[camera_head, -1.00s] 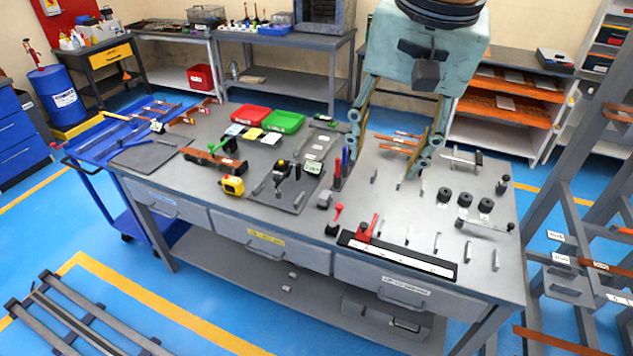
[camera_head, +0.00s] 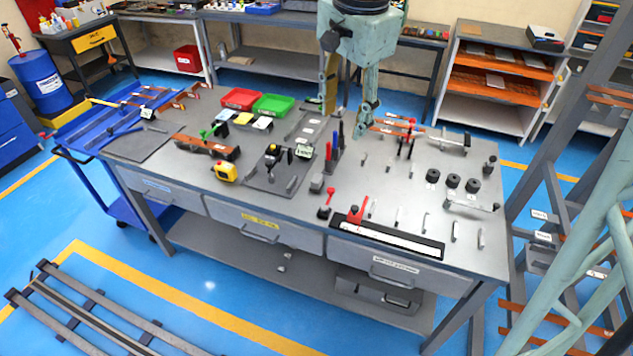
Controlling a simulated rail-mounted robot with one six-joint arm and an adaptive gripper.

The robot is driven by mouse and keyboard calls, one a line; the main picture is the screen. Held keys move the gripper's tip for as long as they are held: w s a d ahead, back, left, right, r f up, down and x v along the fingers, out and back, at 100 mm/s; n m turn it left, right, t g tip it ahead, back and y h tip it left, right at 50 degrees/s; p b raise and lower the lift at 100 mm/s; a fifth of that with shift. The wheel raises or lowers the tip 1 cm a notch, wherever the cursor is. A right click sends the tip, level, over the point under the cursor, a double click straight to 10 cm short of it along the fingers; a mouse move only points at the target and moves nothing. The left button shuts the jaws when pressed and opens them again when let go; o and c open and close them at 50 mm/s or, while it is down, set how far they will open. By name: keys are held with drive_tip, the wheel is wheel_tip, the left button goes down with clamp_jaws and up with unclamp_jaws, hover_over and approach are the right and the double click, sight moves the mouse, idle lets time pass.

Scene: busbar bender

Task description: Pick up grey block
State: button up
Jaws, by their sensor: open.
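A small grey block (camera_head: 317,184) sits on the workbench (camera_head: 275,212), near the middle, right of the dark plate with the clamp and behind the red-handled tool. My gripper (camera_head: 347,122) is over the far side of the bench, behind and slightly right of the block, and clearly apart from it. Its two fingers point down and are spread open with nothing between them. How high the fingertips are above the bench is hard to tell. The block is in clear view.
Upright red, blue and black tools (camera_head: 335,152) stand just behind the block. A yellow tape measure (camera_head: 226,172) lies to its left and a red-handled bender (camera_head: 352,215) to its right front. Black cylinders (camera_head: 452,181) stand at right. Red (camera_head: 240,98) and green (camera_head: 273,105) trays sit behind.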

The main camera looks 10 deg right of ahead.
drive_tip(key=w+f+m+g+p, duration=0.1)
drive_tip(key=w+f+m+p, duration=0.4)
drive_tip(key=w+f, duration=0.65)
drive_tip(key=m+g+p, duration=0.1)
drive_tip(key=m+p, duration=0.1)
drive_tip(key=m, duration=0.6)
hover_over(317, 178)
wheel_tip(317, 178, down, 15)
drive_tip(key=shift+f, duration=0.2)
drive_tip(key=shift+f, duration=0.1)
drive_tip(key=shift+f+p, duration=0.5)
drive_tip(key=shift+f, duration=3.7)
drive_tip(key=shift+f, duration=0.1)
drive_tip(key=shift+f+p, duration=0.6)
drive_tip(key=shift+f, duration=1.9)
